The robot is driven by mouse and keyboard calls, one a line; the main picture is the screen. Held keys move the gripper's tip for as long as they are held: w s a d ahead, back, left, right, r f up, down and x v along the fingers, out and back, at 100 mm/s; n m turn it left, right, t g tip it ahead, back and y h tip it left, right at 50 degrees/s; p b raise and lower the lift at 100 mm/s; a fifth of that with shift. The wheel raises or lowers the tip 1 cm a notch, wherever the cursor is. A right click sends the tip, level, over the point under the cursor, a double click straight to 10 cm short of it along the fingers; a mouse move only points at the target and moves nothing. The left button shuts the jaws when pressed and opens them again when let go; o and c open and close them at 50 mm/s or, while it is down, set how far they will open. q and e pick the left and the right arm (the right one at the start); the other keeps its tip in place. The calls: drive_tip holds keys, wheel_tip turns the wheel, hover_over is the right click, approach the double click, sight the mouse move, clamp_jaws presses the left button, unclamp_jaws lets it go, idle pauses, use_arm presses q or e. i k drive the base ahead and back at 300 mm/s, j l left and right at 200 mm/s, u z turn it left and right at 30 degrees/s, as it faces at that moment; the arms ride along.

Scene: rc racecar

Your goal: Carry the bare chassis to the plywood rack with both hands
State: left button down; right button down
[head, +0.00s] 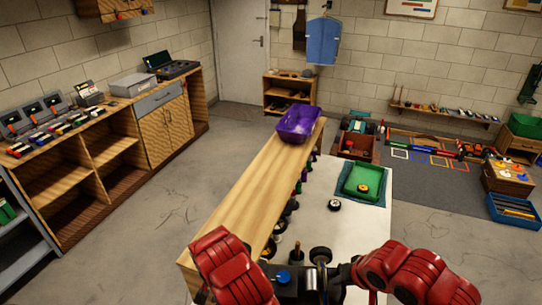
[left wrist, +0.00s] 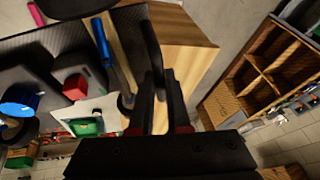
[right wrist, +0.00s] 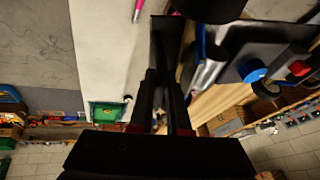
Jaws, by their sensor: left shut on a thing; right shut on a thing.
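The bare chassis (head: 300,284) shows at the bottom middle of the head view, a dark plate with black wheels and a blue knob. It also shows in the left wrist view (left wrist: 45,52) and the right wrist view (right wrist: 256,40). My right gripper (head: 345,279) is shut on its right side, and its fingers show in the right wrist view (right wrist: 168,75). My left gripper (left wrist: 160,85) is shut on the opposite side; my red arm mostly hides it in the head view. A long wooden structure (head: 235,205), possibly the plywood rack, lies just beyond and left.
Workbench cabinets (head: 120,160) line the left wall. Open floor lies between.

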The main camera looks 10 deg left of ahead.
sight(245, 216)
drive_tip(key=i+j, duration=0.75)
drive_tip(key=i, duration=0.2)
